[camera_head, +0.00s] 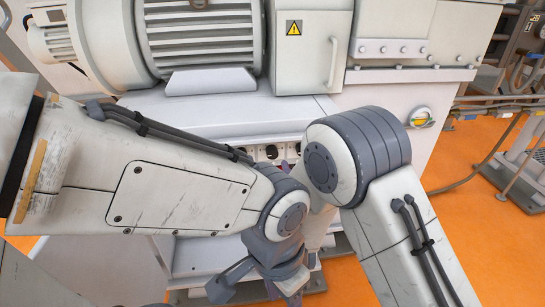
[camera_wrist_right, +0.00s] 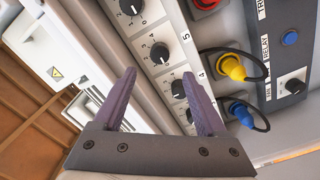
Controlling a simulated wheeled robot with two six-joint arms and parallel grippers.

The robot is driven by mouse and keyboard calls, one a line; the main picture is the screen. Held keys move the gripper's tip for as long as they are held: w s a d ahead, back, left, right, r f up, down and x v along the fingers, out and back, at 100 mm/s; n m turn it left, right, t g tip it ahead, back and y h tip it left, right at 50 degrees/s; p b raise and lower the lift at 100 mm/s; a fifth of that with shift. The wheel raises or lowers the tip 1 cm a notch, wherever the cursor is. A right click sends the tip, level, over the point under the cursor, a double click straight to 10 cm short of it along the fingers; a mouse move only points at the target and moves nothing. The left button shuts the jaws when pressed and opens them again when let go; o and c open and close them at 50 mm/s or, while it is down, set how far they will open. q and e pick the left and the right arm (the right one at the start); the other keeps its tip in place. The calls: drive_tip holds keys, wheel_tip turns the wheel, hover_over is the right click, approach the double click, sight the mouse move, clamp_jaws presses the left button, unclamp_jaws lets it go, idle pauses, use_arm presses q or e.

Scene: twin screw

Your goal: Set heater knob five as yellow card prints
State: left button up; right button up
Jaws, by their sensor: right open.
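In the right wrist view, a slanted row of black heater knobs on a pale panel runs down past my fingers. The upper knob (camera_wrist_right: 131,7), the middle knob (camera_wrist_right: 160,52) and a lower knob (camera_wrist_right: 178,88) have printed numbers around them. A "5" is printed beside the row, but I cannot tell which knob it labels. My right gripper (camera_wrist_right: 164,100) is open and empty, its purple right finger beside the lower knobs and partly hiding them. My left gripper (camera_head: 262,285) hangs low in the head view; its jaws are unclear. I cannot make out the yellow card.
Beside the knobs are a red plug (camera_wrist_right: 205,4), a yellow plug (camera_wrist_right: 230,68) and a blue plug (camera_wrist_right: 240,108) with cables. A dark relay box (camera_wrist_right: 282,50) has a blue button. In the head view, my arms hide much of the white machine (camera_head: 220,110).

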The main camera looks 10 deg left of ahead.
sight(272, 155)
drive_tip(key=b+x, duration=0.1)
drive_tip(key=x, duration=0.8)
drive_tip(key=shift+w+a, duration=0.1)
drive_tip(key=shift+w, duration=0.25)
clamp_jaws()
